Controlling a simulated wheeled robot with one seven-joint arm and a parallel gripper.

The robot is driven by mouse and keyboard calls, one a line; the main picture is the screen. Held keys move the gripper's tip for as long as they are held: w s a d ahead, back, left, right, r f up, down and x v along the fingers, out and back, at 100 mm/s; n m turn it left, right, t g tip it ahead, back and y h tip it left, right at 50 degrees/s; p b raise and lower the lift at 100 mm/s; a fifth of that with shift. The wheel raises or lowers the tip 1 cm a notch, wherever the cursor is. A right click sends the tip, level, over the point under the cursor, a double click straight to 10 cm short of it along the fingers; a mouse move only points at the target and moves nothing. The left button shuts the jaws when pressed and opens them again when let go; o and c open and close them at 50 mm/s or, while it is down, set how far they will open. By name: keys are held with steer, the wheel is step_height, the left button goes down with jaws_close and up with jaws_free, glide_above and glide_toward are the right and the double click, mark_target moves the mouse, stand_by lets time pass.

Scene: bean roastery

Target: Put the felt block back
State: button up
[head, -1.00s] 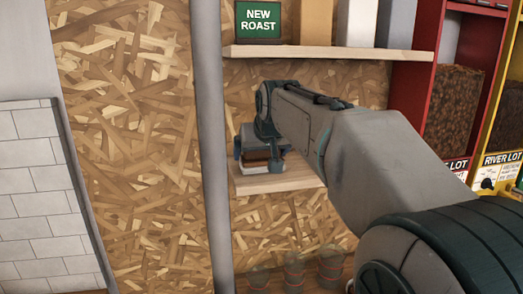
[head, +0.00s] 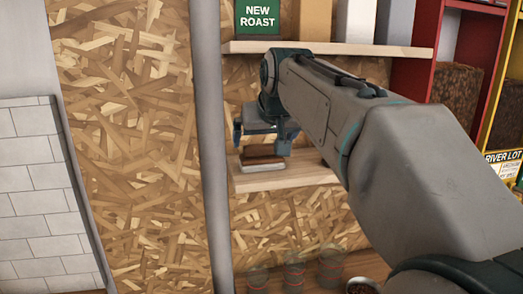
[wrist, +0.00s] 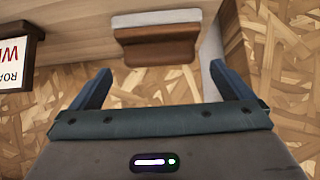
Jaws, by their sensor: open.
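The felt block (head: 262,163), a brown wooden block with a pale felt layer, lies on the small lower wooden shelf (head: 300,176), near its left end. In the wrist view the felt block (wrist: 158,40) shows beyond the fingertips, brown side nearer and pale strip farther. My gripper (head: 262,146) hangs just above the block with its fingers apart and nothing between them. In the wrist view my gripper (wrist: 160,70) is open, with a gap between its fingertips and the block.
An upper shelf (head: 340,48) with a green NEW ROAST sign (head: 257,18) and several packages is close above my arm. A grey post (head: 211,150) stands left of the lower shelf. Glasses (head: 294,272) stand below. A dark-framed sign (wrist: 16,65) is at left in the wrist view.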

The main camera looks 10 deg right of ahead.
steer(key=v, duration=0.6)
steer(key=s+f+g, duration=0.2)
steer(key=s+f, duration=0.4)
steer(key=f, duration=0.5)
steer(key=s+f+g, duration=0.1)
steer(key=s+f, duration=0.6)
steer(key=f, duration=0.4)
steer(key=s+f+g, duration=0.2)
steer(key=s+f, duration=0.5)
steer(key=f, duration=0.4)
steer(key=shift+d+g, duration=0.15)
steer(key=shift+g, duration=0.15)
steer(key=shift+s, duration=0.1)
